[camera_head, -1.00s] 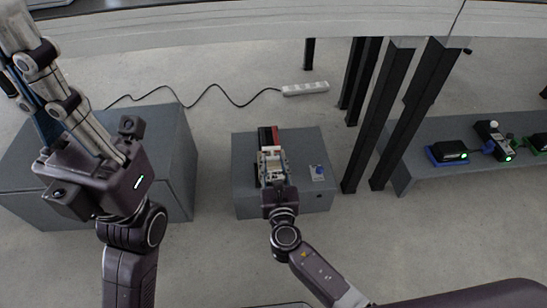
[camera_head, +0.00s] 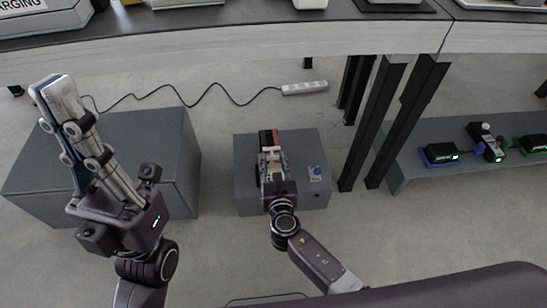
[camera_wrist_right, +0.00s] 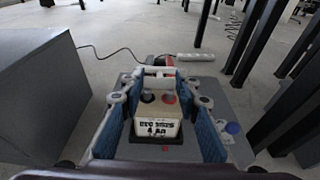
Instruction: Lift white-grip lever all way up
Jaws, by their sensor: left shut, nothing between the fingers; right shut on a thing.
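The white grip of the lever (camera_wrist_right: 153,71) lies crosswise between my right fingertips in the right wrist view. A beige block with a black-lettered label (camera_wrist_right: 157,122) and two round knobs, one dark and one red, stands nearer, between the fingers. My right gripper (camera_wrist_right: 154,84) is shut on the white grip; the fingers hide parts of it. In the head view my right gripper (camera_head: 272,158) is over the grey box (camera_head: 245,185) that bears the device, with a red part (camera_head: 268,138) beyond. My left gripper (camera_head: 58,90) is shut and empty, pointing up at the left.
A blue button (camera_head: 317,171) is at the right of the box top. A larger grey box (camera_head: 165,150) stands at the left. A power strip (camera_head: 304,88) lies on the floor behind. Black table legs (camera_head: 408,120) stand at the right, with a low grey bench (camera_head: 420,175) beyond.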

